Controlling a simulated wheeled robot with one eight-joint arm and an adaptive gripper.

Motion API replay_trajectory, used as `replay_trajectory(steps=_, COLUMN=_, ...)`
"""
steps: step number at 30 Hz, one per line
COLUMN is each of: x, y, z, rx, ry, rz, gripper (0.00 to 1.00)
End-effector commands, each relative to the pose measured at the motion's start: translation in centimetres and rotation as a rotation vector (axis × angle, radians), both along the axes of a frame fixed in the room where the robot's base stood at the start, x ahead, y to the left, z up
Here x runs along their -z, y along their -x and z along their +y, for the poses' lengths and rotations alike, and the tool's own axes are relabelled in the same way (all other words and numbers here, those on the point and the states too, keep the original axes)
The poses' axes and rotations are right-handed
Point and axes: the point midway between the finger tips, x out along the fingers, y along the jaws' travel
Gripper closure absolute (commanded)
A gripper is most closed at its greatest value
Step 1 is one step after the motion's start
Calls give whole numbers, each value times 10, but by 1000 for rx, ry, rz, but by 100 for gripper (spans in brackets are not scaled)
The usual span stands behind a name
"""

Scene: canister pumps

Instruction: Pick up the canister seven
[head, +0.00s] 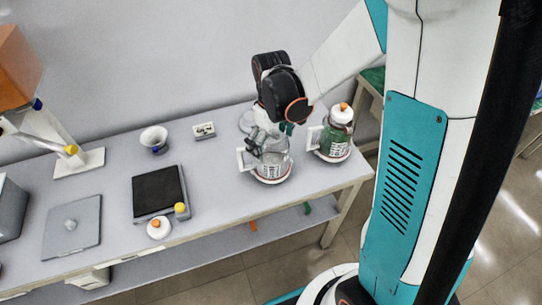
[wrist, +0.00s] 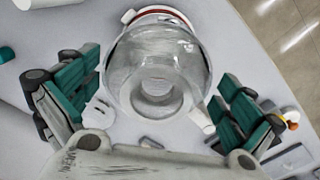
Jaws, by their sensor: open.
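A clear, open-topped glass canister (head: 271,166) with a white handle and a printed label stands near the right end of the bench. A second canister (head: 333,147) with green contents, a white lid and an orange knob stands to its right. The label numbers are too small to read, so I cannot tell which is seven. My gripper (head: 264,140) is open above the clear canister. In the wrist view the clear canister (wrist: 158,75) shows between the spread teal-padded fingers of my gripper (wrist: 155,98), with no clear contact.
A black-topped scale (head: 157,192), a loose white lid with an orange knob (head: 158,229), a small white bowl (head: 154,139) and a small display (head: 204,131) lie left on the bench. The bench (head: 225,205) is clear between scale and clear canister.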

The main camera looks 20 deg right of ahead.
Motion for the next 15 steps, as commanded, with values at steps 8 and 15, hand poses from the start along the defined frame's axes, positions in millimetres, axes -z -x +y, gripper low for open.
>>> replay_trajectory(steps=8, x=37, y=-3, z=-3, rx=1, ry=0, rz=0, gripper=0)
replay_trajectory(steps=15, x=50, y=-2, z=-2, rx=0, ry=0, rz=0, gripper=0)
